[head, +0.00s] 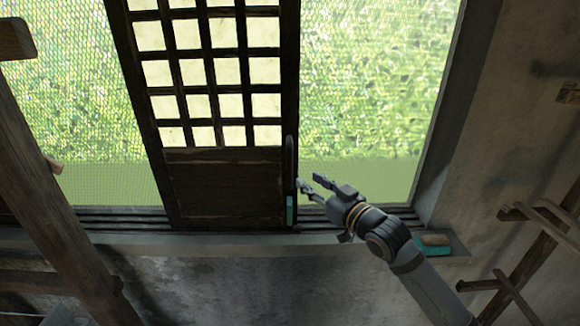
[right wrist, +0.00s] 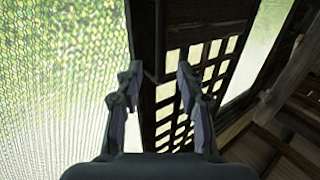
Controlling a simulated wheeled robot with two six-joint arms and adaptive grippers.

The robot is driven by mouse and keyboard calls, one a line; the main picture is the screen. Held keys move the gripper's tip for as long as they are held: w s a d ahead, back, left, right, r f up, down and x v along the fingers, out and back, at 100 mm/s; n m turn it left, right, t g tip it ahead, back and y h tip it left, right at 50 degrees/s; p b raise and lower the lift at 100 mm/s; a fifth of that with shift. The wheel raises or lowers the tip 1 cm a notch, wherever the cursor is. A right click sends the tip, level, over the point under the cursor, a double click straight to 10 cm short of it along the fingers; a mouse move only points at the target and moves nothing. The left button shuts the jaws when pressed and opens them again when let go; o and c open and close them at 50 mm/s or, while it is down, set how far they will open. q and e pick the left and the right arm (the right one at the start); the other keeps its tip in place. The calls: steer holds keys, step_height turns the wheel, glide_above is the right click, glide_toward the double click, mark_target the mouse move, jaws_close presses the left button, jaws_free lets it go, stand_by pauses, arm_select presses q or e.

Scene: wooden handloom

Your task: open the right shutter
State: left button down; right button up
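The wooden shutter (head: 225,187) has a pale-paned lattice above a solid dark lower panel and stands in the window's bottom tracks. A dark upright handle (head: 290,160) runs along its right edge, with a teal piece (head: 290,211) below. My right gripper (head: 311,182) is just right of this edge, its two fingers apart and empty. In the right wrist view, the open fingers (right wrist: 160,72) point toward the shutter (right wrist: 205,18), whose dark edge shows between and beyond them. Contact with the handle cannot be made out. My left gripper is not in view.
The window opening right of the shutter is clear, with green outside. The grooved sill track (head: 360,218) runs below. A teal block with a brown top (head: 434,241) lies on the sill at right. Wooden loom beams (head: 55,200) stand at left, and more timber (head: 525,265) at right.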

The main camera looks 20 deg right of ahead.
mark_target(291, 168)
steer(key=p+x, duration=0.2)
steer(key=x, duration=0.6)
steer(key=shift+w+a+r+p, duration=0.15)
steer(key=shift+w+a+p, duration=0.15)
steer(key=shift+p, duration=0.1)
steer(key=shift+w+a, duration=0.15)
steer(key=shift+w, duration=0.4)
jaws_close()
steer(key=shift+f, duration=0.25)
